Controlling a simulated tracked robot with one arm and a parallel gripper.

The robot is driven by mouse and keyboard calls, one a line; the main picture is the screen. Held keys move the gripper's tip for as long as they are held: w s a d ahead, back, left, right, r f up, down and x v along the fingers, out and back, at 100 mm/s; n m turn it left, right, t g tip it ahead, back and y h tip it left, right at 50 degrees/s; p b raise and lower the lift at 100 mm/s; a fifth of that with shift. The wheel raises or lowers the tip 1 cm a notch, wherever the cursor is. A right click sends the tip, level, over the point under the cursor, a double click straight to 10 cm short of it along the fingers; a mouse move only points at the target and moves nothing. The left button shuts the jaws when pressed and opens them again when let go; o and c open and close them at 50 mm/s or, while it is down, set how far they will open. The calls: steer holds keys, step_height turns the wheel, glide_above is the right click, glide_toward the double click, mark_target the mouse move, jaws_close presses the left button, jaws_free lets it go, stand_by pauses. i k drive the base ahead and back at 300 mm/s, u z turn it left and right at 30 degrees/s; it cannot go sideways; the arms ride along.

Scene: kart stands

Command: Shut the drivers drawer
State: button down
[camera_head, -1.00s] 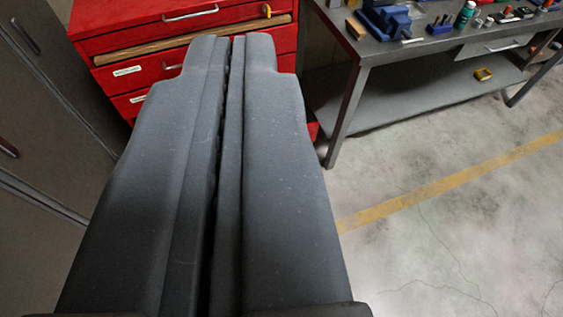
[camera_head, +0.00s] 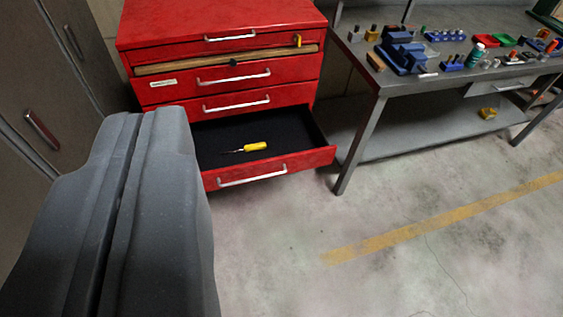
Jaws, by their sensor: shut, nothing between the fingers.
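The red tool cabinet (camera_head: 222,37) stands ahead, with several drawers with silver handles. Its lowest visible drawer (camera_head: 275,170) is pulled out, with a dark interior. A screwdriver with a yellow handle (camera_head: 256,147) lies inside it. I cannot read the drawer labels, so I cannot tell by label that this is the drivers drawer. My gripper (camera_head: 143,112) is shut and empty at the left of the view. In the picture it covers the open drawer's left end; I see no contact with the drawer front.
A metal workbench (camera_head: 440,82) with a blue vise (camera_head: 402,55) and small parts stands to the right. A yellow object (camera_head: 488,113) lies on its lower shelf. Grey lockers (camera_head: 45,80) stand at the left. The concrete floor in front is clear.

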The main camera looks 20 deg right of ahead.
mark_target(294, 140)
steer(key=u, duration=0.1)
steer(key=i, duration=1)
steer(key=z, duration=0.1)
